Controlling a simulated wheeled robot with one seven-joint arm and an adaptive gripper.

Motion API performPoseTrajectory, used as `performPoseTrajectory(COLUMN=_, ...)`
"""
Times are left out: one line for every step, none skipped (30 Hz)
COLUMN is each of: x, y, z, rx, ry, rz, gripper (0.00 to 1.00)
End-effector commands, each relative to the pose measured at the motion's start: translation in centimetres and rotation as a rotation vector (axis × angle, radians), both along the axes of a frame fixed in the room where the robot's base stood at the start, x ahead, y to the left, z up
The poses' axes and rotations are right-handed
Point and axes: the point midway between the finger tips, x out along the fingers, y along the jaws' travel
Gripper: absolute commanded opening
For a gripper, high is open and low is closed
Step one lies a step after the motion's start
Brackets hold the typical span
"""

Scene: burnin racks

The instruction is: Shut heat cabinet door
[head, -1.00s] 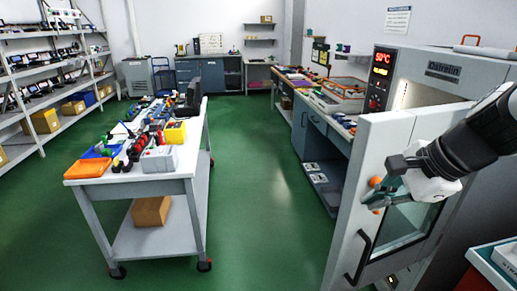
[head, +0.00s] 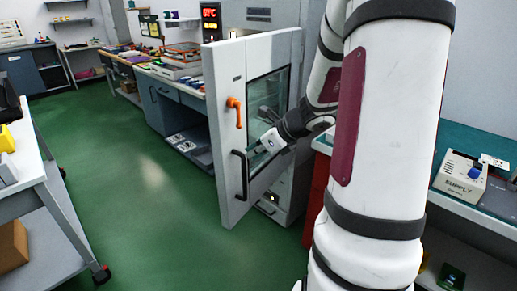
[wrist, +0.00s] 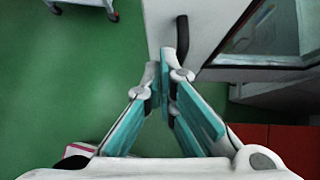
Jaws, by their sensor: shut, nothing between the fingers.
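The heat cabinet (head: 272,18) stands at the centre, partly hidden behind its open door (head: 220,130). The door swings out toward the aisle and has a window, an orange lever (head: 234,110) and a black bar handle (head: 241,176). The lever hangs down from its pivot. My gripper (head: 257,151) is in front of the door's outer face, just right of the handle. In the wrist view my gripper (wrist: 166,72) is shut and empty, with the black handle (wrist: 183,40) close beside its fingertips. Contact with the handle or door cannot be told.
A work cart (head: 45,185) stands at the left, with open green floor (head: 140,180) between it and the door. A bench with a supply box (head: 461,176) is at the right. My arm hides part of the cabinet's right side. A long bench runs behind the door.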

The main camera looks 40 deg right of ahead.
Motion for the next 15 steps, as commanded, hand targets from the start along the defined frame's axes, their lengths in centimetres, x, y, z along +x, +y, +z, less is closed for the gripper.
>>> performPoseTrajectory(x=0.8, y=0.2, z=-0.9, rx=0.003, ry=0.001, rz=0.001, gripper=0.0)
performPoseTrajectory(x=1.2, y=0.3, z=-1.4, rx=0.003, ry=0.002, rz=0.001, gripper=0.0)
performPoseTrajectory(x=1.8, y=0.4, z=-1.9, rx=0.003, ry=0.001, rz=0.001, gripper=0.0)
performPoseTrajectory(x=2.1, y=0.5, z=-2.3, rx=0.002, ry=0.0, rz=0.002, gripper=0.0)
performPoseTrajectory(x=2.5, y=0.6, z=-2.7, rx=0.003, ry=0.001, rz=0.001, gripper=0.0)
performPoseTrajectory(x=3.1, y=0.8, z=-2.6, rx=0.0, ry=0.0, rz=0.003, gripper=0.0)
performPoseTrajectory(x=3.5, y=0.9, z=-2.5, rx=-0.001, ry=0.0, rz=0.004, gripper=0.0)
performPoseTrajectory(x=3.9, y=1.0, z=-2.4, rx=0.0, ry=-0.001, rz=0.004, gripper=0.0)
performPoseTrajectory(x=4.4, y=1.1, z=-2.4, rx=-0.001, ry=0.0, rz=0.003, gripper=0.0)
performPoseTrajectory(x=4.7, y=1.2, z=-2.4, rx=-0.001, ry=0.0, rz=0.003, gripper=0.0)
performPoseTrajectory(x=5.1, y=1.2, z=-2.4, rx=0.0, ry=0.001, rz=0.003, gripper=0.0)
performPoseTrajectory(x=5.4, y=1.3, z=-2.4, rx=-0.001, ry=0.0, rz=0.004, gripper=0.0)
performPoseTrajectory(x=5.6, y=1.4, z=-2.4, rx=-0.001, ry=0.0, rz=0.003, gripper=0.0)
performPoseTrajectory(x=5.8, y=1.4, z=-2.4, rx=-0.002, ry=0.0, rz=0.002, gripper=0.0)
performPoseTrajectory(x=6.0, y=1.4, z=-2.4, rx=-0.002, ry=0.0, rz=0.002, gripper=0.0)
